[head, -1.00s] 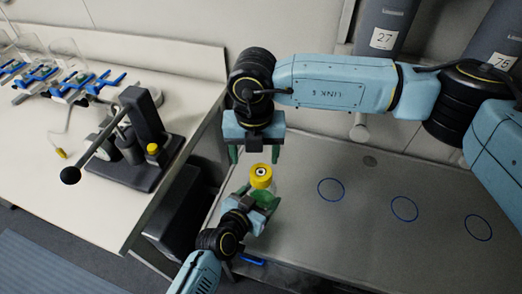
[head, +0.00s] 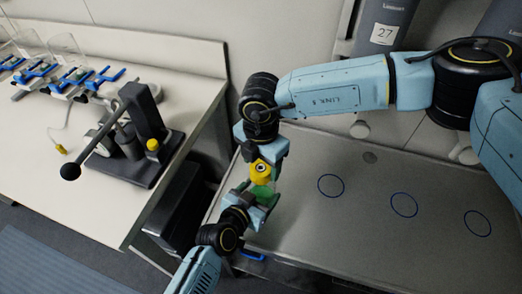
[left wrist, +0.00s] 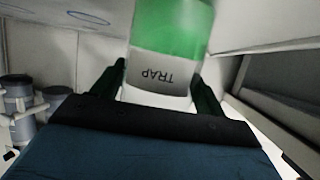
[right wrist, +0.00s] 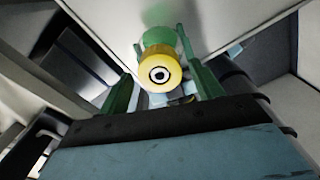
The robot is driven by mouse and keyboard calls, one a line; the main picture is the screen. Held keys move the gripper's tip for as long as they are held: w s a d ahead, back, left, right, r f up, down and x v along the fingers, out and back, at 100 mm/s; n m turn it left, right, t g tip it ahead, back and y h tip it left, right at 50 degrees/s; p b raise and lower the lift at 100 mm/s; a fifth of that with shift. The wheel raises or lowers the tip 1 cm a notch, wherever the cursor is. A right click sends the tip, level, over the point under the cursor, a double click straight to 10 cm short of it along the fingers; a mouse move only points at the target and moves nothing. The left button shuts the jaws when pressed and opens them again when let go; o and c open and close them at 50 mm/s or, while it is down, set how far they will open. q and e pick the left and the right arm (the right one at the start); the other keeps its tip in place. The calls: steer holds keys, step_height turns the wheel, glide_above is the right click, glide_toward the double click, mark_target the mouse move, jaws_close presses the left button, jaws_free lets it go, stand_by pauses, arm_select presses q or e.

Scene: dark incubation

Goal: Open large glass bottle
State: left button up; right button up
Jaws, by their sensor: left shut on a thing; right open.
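The glass bottle (left wrist: 165,40) is clear with green contents and a label reading TRAP. Its yellow cap (head: 260,172) has a round black-and-white mark on top. My left gripper (head: 262,196) is shut on the bottle's body, with one finger on each side, and holds it above the grey bench. My right gripper (head: 261,160) is open at the cap. In the right wrist view its green fingers stand on either side of the cap (right wrist: 159,73). Gaps show there, and I cannot tell whether either finger touches the cap. The cap is on the bottle.
The grey bench top (head: 350,235) has several blue circles and is mostly clear. A white bench (head: 75,195) at the left holds a dark stand (head: 150,140) with a black-knobbed lever, and clear vessels with blue clamps. A blue-grey cylinder marked 27 (head: 385,20) stands at the back.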

steer(key=shift+f, duration=1.2)
